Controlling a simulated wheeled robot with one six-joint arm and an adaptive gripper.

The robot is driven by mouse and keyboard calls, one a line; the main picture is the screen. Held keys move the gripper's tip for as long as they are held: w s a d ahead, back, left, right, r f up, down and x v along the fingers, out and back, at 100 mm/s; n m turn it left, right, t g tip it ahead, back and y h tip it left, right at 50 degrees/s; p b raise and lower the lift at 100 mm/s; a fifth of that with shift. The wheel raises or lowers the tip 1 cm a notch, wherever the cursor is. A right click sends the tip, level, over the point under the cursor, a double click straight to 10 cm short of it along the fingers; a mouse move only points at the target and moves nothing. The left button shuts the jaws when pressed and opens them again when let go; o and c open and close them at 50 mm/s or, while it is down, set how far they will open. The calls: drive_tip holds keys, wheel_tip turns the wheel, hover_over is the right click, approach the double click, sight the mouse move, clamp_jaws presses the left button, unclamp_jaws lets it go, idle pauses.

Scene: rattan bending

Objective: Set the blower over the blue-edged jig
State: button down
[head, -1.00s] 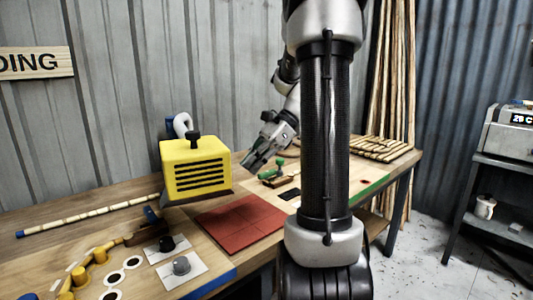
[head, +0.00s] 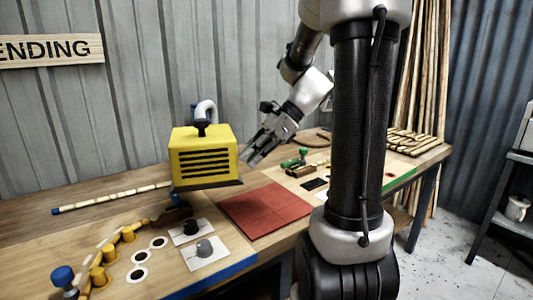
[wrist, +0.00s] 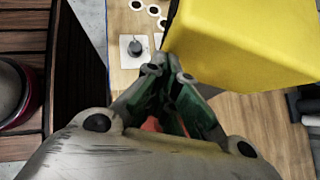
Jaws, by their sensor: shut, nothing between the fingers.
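The blower is a yellow box (head: 203,158) with dark slots on its front, a dark knob and a grey bent pipe on top. It stands on a dark base toward the back of the workbench. The blue-edged jig (head: 208,284) is at the front left, with yellow pegs (head: 97,276) along a curved cane strip. My gripper (head: 247,160) is shut and empty, close to the blower's right side. I cannot tell whether it touches. In the wrist view the blower (wrist: 245,45) fills the upper right, beside the shut fingertips (wrist: 167,66).
A red tiled mat (head: 265,208) lies right of the blower. A green-edged board (head: 400,180) with small tools is farther right. A cane with a blue end (head: 110,195) lies at the back left. Cards with knobs (head: 205,253) are on the jig board.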

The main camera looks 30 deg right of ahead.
sight(193, 164)
drive_tip(key=w+a, duration=0.1)
drive_tip(key=a, duration=0.4)
drive_tip(key=w+a+m+t, duration=0.1)
drive_tip(key=a, duration=0.4)
drive_tip(key=w+a+m, duration=0.1)
drive_tip(key=a, duration=0.3)
drive_tip(key=shift+a+t+h, duration=0.4)
drive_tip(key=w+a, duration=0.3)
drive_tip(key=a, duration=0.4)
drive_tip(key=w+a, duration=0.4)
drive_tip(key=a, duration=0.2)
drive_tip(key=shift+w+a+m, duration=0.25)
drive_tip(key=shift+a+m, duration=0.1)
drive_tip(key=shift+m, duration=0.05)
drive_tip(key=shift+d, duration=0.1)
